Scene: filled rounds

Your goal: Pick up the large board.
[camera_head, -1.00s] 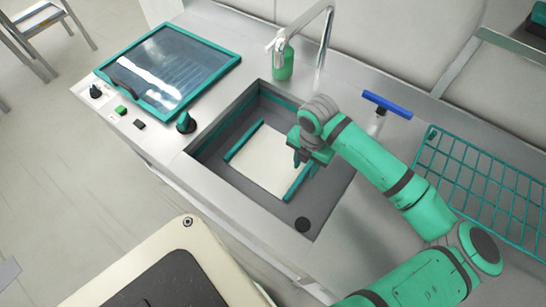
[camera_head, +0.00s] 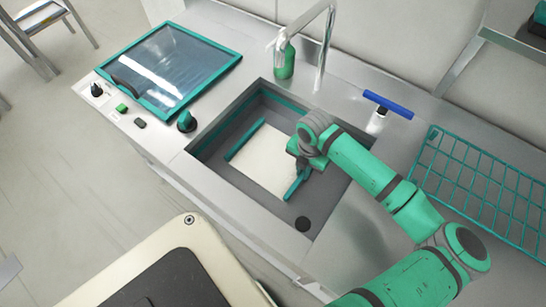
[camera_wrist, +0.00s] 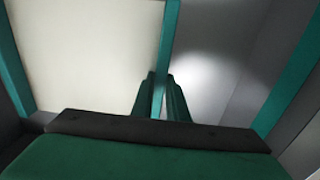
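The large board (camera_head: 262,158) is a cream panel with teal strips along two opposite sides. It lies inside the sink in the head view and fills the upper left of the wrist view (camera_wrist: 80,55). My gripper (camera_head: 301,172) is down in the sink at the board's right-hand teal strip. In the wrist view my gripper's two fingers (camera_wrist: 161,78) stand close on either side of this strip, with hardly any gap, and look shut on it. The fingertips are partly hidden by the wrist in the head view.
The grey sink (camera_head: 206,150) has walls close around the board. A tap (camera_head: 324,50) and green soap bottle (camera_head: 284,62) stand behind it. A teal wire rack (camera_head: 480,190) lies on the right, and a teal-framed glass panel (camera_head: 170,68) is on the left.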

